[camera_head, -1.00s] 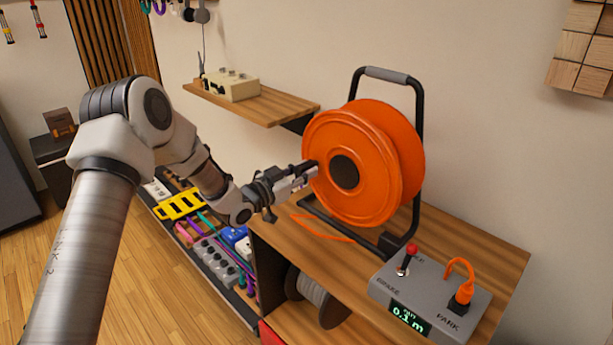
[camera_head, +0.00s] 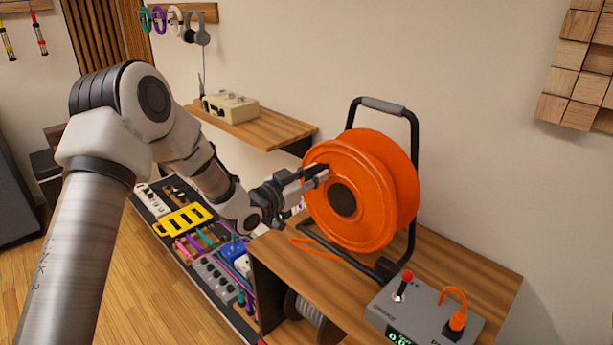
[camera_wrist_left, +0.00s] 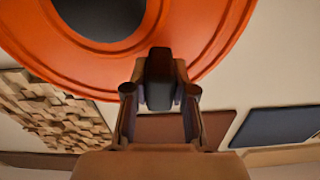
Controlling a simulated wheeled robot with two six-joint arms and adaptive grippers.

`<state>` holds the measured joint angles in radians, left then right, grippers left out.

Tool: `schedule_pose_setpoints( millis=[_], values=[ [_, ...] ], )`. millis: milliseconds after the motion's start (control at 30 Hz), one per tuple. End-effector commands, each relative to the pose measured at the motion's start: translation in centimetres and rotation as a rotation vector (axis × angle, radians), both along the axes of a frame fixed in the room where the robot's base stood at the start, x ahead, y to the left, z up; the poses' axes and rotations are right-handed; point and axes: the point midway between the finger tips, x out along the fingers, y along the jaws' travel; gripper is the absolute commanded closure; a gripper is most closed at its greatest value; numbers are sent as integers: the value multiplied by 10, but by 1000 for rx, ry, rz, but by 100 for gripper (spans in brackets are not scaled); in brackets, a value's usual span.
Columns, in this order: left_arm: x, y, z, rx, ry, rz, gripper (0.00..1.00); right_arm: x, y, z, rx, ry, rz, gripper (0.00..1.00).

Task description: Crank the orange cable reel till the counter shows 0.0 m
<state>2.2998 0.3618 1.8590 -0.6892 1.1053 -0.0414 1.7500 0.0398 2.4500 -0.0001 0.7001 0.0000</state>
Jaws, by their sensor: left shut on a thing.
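The orange cable reel (camera_head: 362,190) stands upright in its black frame on a wooden cabinet. My left gripper (camera_head: 322,171) is at the reel's face, up and left of the dark hub (camera_head: 342,200). In the left wrist view it is shut on the black crank handle (camera_wrist_left: 159,78), in front of the orange flange (camera_wrist_left: 215,40). The counter (camera_head: 398,338) is on the grey box (camera_head: 425,306); its display is cut by the bottom edge and seems to start with 0.0. My right gripper is not in view.
A red-topped lever (camera_head: 406,279) and an orange plug (camera_head: 458,318) are on the grey box. A loose orange cable (camera_head: 312,245) lies beside the frame's foot. A wall shelf (camera_head: 250,128) with a cream device is behind my left arm. A crowded pedalboard (camera_head: 205,255) lies below.

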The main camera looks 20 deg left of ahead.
Motion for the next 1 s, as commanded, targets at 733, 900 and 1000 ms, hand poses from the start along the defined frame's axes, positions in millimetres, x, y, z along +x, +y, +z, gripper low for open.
schedule_pose_setpoints(
  millis=[733, 900, 1000],
  values=[
    [-24, -67, 12, 5, 0, -6, 100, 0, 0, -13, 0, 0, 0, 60],
    [-25, -68, 10, 6, 8, -9, 100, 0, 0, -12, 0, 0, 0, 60],
    [-25, -68, 9, 6, 10, -8, 42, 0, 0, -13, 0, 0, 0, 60]
  ],
)
